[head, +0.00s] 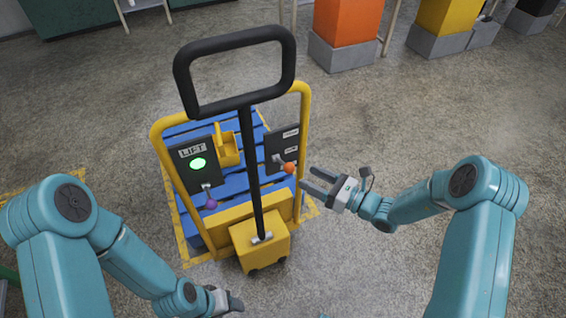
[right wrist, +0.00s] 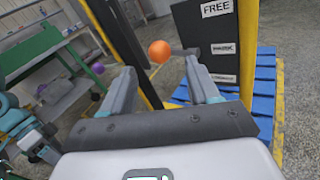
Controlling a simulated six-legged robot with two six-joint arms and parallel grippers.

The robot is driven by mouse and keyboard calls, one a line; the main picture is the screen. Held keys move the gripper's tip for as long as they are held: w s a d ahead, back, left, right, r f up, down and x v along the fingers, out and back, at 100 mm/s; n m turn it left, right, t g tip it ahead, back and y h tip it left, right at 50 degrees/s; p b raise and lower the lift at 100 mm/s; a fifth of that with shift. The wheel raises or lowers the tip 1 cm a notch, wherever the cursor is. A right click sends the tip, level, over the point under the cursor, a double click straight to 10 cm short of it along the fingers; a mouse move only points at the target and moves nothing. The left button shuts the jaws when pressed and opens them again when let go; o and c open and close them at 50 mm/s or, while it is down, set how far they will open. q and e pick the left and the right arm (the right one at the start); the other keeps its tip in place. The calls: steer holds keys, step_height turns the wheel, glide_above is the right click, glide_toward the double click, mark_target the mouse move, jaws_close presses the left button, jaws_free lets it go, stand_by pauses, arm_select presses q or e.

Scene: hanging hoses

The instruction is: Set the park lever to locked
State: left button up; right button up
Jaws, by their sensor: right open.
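The park lever has an orange ball knob (head: 289,168) and sticks out from a dark panel (head: 273,143) on the right post of the yellow-framed cart. There the lever lies about level with the middle label. My right gripper (head: 307,178) is open and empty, just right of the knob. In the right wrist view the orange knob (right wrist: 160,51) shows between and beyond the fingertips, apparently untouched. My left gripper (head: 230,301) is low, its jaws unclear.
A LIFT panel (head: 195,162) with a green light and a purple knob (head: 211,204) is on the cart's left. The black tow handle (head: 252,165) stands in front, left of the lever. A blue pallet (head: 232,183) is behind. Floor to the right is clear.

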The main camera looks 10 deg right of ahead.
mark_target(284, 165)
arm_select(q)
steer(key=shift+s+f, duration=0.1)
steer(key=shift+s, duration=0.1)
arm_select(e)
steer(key=x, duration=0.9)
steer(key=shift+w+a, duration=0.2)
steer(key=shift+a, duration=0.05)
